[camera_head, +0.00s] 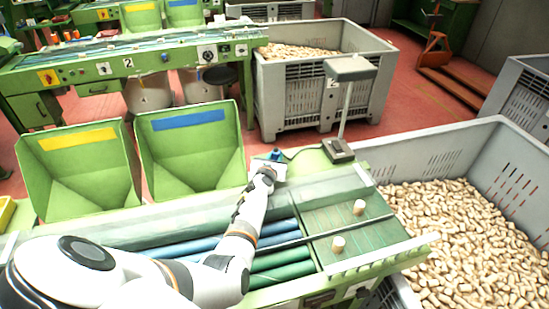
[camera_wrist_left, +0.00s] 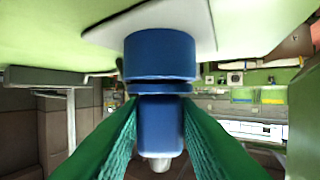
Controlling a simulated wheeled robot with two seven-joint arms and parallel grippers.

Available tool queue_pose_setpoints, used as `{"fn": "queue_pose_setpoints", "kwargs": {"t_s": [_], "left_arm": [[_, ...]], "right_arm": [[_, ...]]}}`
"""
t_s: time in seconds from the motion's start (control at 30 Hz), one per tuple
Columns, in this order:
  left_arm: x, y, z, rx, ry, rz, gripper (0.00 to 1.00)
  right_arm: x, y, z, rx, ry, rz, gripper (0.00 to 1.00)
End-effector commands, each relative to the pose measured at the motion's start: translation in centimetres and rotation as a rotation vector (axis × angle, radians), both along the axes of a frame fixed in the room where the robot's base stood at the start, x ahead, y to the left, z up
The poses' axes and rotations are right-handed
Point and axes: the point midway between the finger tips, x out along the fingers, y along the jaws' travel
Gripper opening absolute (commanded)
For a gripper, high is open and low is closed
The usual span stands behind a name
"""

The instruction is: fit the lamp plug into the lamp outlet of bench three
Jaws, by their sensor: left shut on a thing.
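My left gripper (camera_head: 268,172) is at the back edge of the front bench, beside the lamp. In the left wrist view its two green finger pads (camera_wrist_left: 160,130) are shut on the blue lamp plug (camera_wrist_left: 160,125), which has a grey end. The plug is in line with a wider blue round lamp outlet (camera_wrist_left: 160,55) on a pale plate (camera_wrist_left: 205,25). The plug's collar is against or very close to the outlet; I cannot tell how deep it sits. In the head view a small blue part (camera_head: 276,154) shows past the gripper. My right gripper is in neither view.
Two green hoppers (camera_head: 190,150) stand at the left. Two corks (camera_head: 338,243) lie on the bench. A crate (camera_head: 480,145) full of corks is at the right.

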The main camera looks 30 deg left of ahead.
Motion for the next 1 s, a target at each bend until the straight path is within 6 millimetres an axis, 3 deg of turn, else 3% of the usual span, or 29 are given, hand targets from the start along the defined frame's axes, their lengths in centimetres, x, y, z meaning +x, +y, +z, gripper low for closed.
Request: {"fn": "queue_pose_setpoints", "kwargs": {"t_s": [0.03, 0.73, 0.77, 0.8, 0.9, 1.0], "left_arm": [[-0.41, -0.69, -1.38, -0.011, 0.023, -0.011, 0.03], [-0.40, -0.71, -1.36, -0.011, 0.021, -0.009, 0.03], [-0.40, -0.71, -1.36, -0.011, 0.021, -0.009, 0.28], [-0.41, -0.71, -1.37, -0.011, 0.021, -0.009, 0.35], [-0.40, -0.72, -1.37, -0.011, 0.021, -0.009, 0.51], [-0.41, -0.72, -1.38, -0.011, 0.021, -0.009, 0.52]], "right_arm": [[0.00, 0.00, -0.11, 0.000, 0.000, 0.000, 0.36], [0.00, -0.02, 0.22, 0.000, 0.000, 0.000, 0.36], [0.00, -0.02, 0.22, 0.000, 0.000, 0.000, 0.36], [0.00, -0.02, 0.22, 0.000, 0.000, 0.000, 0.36], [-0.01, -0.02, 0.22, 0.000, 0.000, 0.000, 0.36], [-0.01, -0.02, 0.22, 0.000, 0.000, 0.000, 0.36]]}}
